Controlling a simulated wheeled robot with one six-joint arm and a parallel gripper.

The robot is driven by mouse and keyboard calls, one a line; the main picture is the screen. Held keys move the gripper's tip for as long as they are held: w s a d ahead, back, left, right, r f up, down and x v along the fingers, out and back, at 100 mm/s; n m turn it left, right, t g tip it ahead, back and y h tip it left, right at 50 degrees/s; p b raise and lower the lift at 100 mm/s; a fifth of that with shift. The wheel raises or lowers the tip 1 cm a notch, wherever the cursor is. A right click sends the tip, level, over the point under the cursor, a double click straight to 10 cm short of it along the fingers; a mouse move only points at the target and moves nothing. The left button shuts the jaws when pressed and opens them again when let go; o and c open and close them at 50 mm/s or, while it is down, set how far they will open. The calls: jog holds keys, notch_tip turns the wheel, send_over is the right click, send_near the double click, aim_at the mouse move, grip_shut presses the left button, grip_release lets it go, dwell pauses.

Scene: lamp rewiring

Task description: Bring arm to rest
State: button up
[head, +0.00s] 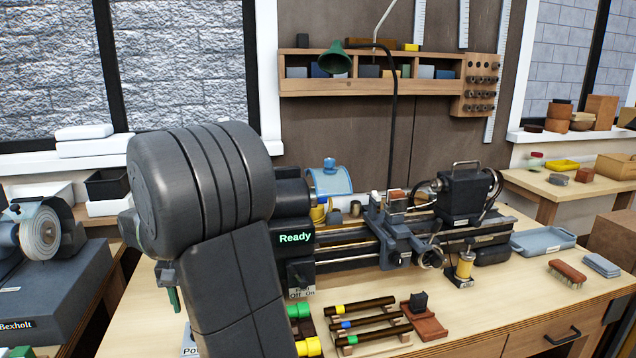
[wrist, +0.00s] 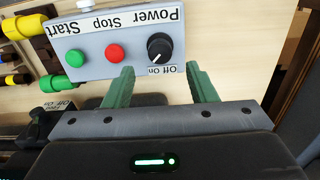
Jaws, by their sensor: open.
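My gripper (wrist: 160,88) shows in the wrist view with its two green fingers apart and nothing between them. Beyond the fingertips is a grey control box (wrist: 84,59) with a green Start button (wrist: 75,58), a red Stop button (wrist: 116,53) and a black Power knob (wrist: 159,48) marked Off and On. I cannot tell whether the fingers touch the box. In the head view my arm fills the left middle and hides part of the bench; a green finger shows at its left edge.
A lathe (head: 350,236) with a "Ready" display stands on the wooden bench (head: 500,290). Yellow- and green-ended tools lie on a rack (head: 365,325) in front. A brush (head: 567,271) and a blue tray (head: 542,241) are at right. A bench grinder (head: 40,235) stands at left.

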notch_tip(320, 180, down, 6)
jog(key=shift+r, duration=0.25)
jog(key=shift+f, duration=0.25)
jog(key=n, duration=0.5)
jog(key=shift+b, duration=0.3)
jog(key=n, duration=0.4)
jog(key=shift+b, duration=0.3)
jog(key=n+b, duration=0.1)
jog(key=n, duration=0.4)
jog(key=shift+n, duration=0.3)
jog(key=shift+n+b, duration=0.6)
jog(key=shift+n, duration=1)
jog(key=shift+r, duration=0.1)
jog(key=shift+d, duration=0.1)
